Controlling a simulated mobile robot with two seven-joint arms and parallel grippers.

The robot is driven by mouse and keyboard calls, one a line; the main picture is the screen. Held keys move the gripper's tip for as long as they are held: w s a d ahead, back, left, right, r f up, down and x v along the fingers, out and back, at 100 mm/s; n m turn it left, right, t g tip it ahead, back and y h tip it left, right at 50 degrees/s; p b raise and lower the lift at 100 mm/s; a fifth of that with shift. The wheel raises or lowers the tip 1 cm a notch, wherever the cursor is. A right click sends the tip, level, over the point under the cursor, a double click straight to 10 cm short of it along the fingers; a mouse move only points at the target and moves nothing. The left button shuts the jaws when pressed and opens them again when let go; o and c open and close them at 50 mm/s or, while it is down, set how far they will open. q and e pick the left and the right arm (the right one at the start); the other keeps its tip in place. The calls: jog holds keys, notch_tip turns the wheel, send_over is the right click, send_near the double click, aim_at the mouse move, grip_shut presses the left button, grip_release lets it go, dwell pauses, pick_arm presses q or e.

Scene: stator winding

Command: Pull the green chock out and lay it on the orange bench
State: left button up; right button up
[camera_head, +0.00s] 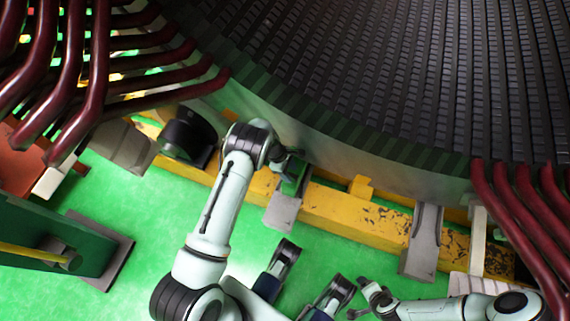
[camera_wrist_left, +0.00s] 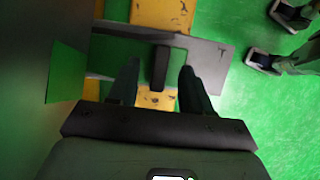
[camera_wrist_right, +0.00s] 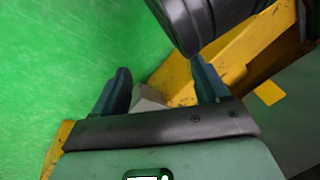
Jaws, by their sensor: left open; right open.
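The green chock (camera_head: 296,178) shows in the head view beside the yellow beam, under the big round stator; its lower part meets a grey plate (camera_head: 281,211). My left gripper (camera_head: 286,163) is at the chock. In the left wrist view my left gripper (camera_wrist_left: 158,74) is open, with a dark upright bar (camera_wrist_left: 160,68) between its fingers, not clasped. A green face (camera_wrist_left: 66,72) shows to the left there. My right gripper (camera_head: 364,299) is open and empty, low in the head view. An orange-red surface (camera_head: 14,172) at the far left may be the bench.
A long yellow beam (camera_head: 335,208) runs below the stator (camera_head: 390,70). A black cylinder (camera_head: 186,135) sits on its left part. Dark red bars (camera_head: 80,60) crowd the upper left, others (camera_head: 515,200) the right. A green frame (camera_head: 50,240) stands lower left.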

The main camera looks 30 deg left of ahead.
aim_at(290, 189)
pick_arm(q)
jog(key=shift+x, duration=1.35)
pick_arm(e)
jog(key=shift+s+d+f+g, duration=0.15)
jog(key=shift+s+f+g, duration=0.15)
jog(key=shift+s+f, duration=0.4)
pick_arm(q)
grip_shut()
